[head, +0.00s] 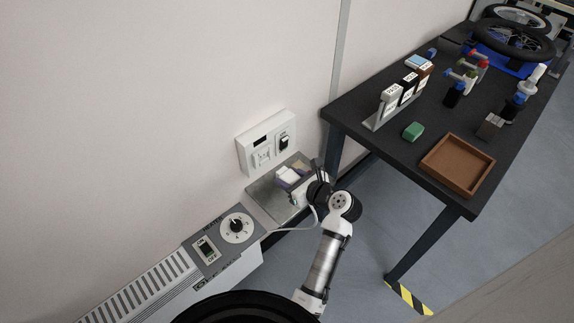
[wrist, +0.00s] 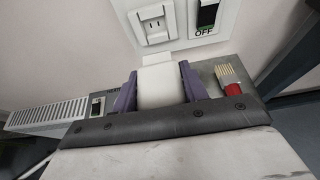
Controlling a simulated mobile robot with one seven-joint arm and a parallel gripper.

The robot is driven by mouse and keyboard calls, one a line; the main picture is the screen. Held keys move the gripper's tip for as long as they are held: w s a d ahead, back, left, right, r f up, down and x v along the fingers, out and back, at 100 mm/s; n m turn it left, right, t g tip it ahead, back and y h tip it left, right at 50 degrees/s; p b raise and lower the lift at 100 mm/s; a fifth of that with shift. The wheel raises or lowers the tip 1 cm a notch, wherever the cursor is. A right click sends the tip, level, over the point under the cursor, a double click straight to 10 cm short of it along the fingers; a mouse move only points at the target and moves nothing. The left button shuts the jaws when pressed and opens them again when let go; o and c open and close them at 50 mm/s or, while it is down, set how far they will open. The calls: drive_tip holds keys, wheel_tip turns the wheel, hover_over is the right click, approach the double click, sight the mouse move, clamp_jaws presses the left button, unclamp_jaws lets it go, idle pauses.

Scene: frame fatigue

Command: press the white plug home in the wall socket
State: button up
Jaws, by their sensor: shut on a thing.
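The white plug (wrist: 160,86) is held between the purple fingers of my gripper (wrist: 158,88) in the wrist view. In the head view the plug (head: 287,176) shows as a small white block at my gripper (head: 291,182), a little below the wall socket. The wall socket (head: 263,157) is the left part of a white wall plate. In the wrist view the socket (wrist: 154,23) has two slots and lies just above the plug, with a visible gap between them. The plug's prongs are not visible.
A black switch (wrist: 208,13) marked OFF sits right of the socket. A grey shelf (head: 262,189) is below, with a red-handled brush (wrist: 231,80) on it. A heater (head: 150,291) with a dial stands lower left. A dark table (head: 345,117) stands to the right.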

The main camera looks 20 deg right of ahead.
drive_tip(key=shift+r+p, duration=0.1)
drive_tip(key=shift+p, duration=0.75)
drive_tip(key=shift+w+a, duration=0.3)
drive_tip(key=shift+w, duration=0.6)
drive_tip(key=shift+w+a, duration=0.35)
drive_tip(key=shift+w, duration=0.6)
drive_tip(key=shift+w+a, duration=0.3)
drive_tip(key=shift+w, duration=0.6)
drive_tip(key=shift+w+a, duration=0.2)
drive_tip(key=shift+w, duration=0.35)
drive_tip(key=shift+w+a, duration=0.2)
drive_tip(key=shift+w, duration=0.3)
drive_tip(key=o, duration=0.9)
drive_tip(key=shift+f, duration=0.2)
drive_tip(key=b+v, duration=0.2)
drive_tip(key=v, duration=1.1)
drive_tip(key=shift+s+d+r, duration=0.1)
drive_tip(key=shift+s+r, duration=0.15)
drive_tip(key=shift+s, duration=0.1)
